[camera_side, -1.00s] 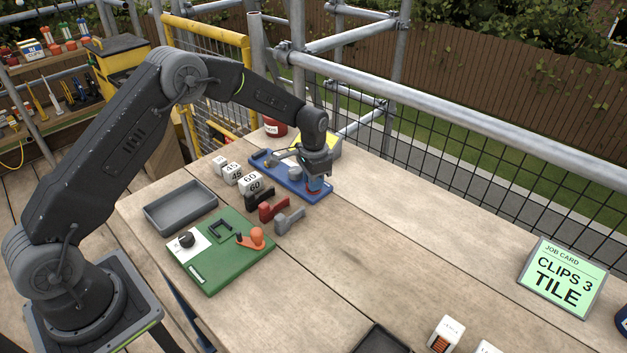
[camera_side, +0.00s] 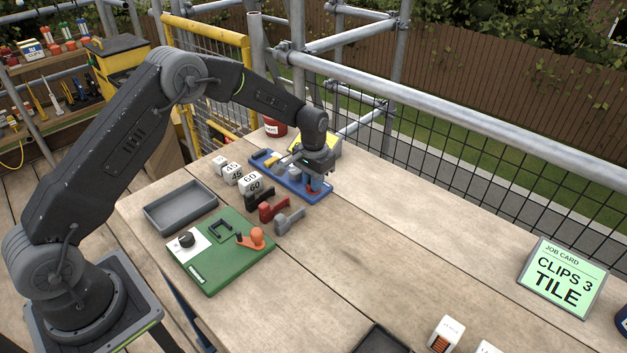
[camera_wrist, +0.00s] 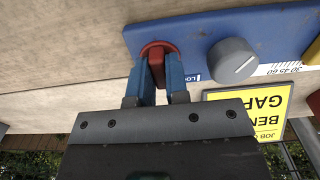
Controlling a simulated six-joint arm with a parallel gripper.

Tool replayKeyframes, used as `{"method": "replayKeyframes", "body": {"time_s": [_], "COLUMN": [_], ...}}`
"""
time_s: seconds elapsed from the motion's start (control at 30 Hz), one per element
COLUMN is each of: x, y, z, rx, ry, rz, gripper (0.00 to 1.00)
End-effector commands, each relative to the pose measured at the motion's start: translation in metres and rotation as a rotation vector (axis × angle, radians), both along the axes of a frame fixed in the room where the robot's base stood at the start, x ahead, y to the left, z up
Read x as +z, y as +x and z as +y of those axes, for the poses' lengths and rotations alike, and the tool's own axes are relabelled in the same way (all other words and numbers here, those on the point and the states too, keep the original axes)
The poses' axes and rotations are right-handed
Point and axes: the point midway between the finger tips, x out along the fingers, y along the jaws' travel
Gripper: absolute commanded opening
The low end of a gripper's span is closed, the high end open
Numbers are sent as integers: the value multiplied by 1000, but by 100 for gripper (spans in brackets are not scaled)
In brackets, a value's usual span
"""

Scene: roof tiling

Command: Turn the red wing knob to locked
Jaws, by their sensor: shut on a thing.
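The red wing knob (camera_wrist: 158,62) sits near one end of a blue panel (camera_wrist: 200,33) in the wrist view. The two blue fingertips of my gripper (camera_wrist: 160,80) are shut on its wing, one on each side. White lettering beside the knob starts with "LO"; the rest is hidden by a finger. In the side view my gripper (camera_side: 316,178) stands over the near end of the blue panel (camera_side: 290,184), and the knob is mostly hidden there. A grey round dial (camera_wrist: 232,61) with a scale is on the same panel.
A yellow job card (camera_wrist: 262,108) stands close beside the panel. Red (camera_side: 272,209) and grey (camera_side: 290,220) handled pieces lie in front of it. A green board (camera_side: 215,262), a grey tray (camera_side: 180,207) and numbered blocks (camera_side: 248,183) are to the left.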

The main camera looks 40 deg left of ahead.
Motion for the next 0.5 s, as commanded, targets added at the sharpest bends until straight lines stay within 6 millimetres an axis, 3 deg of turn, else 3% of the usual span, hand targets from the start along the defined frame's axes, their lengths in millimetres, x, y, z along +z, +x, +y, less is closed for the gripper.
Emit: {"method": "replayKeyframes", "body": {"time_s": [0.17, 0.2, 0.43, 0.5], "x": [1, 1, 0, 0], "y": [0, 0, 0, 0], "z": [0, 0, 0, 0], "rx": [5, 5, 3, 2], "ry": [-1, -2, -1, -1], "rz": [-1, -1, 0, 0], "gripper": [0, 18, 40, 40]}}
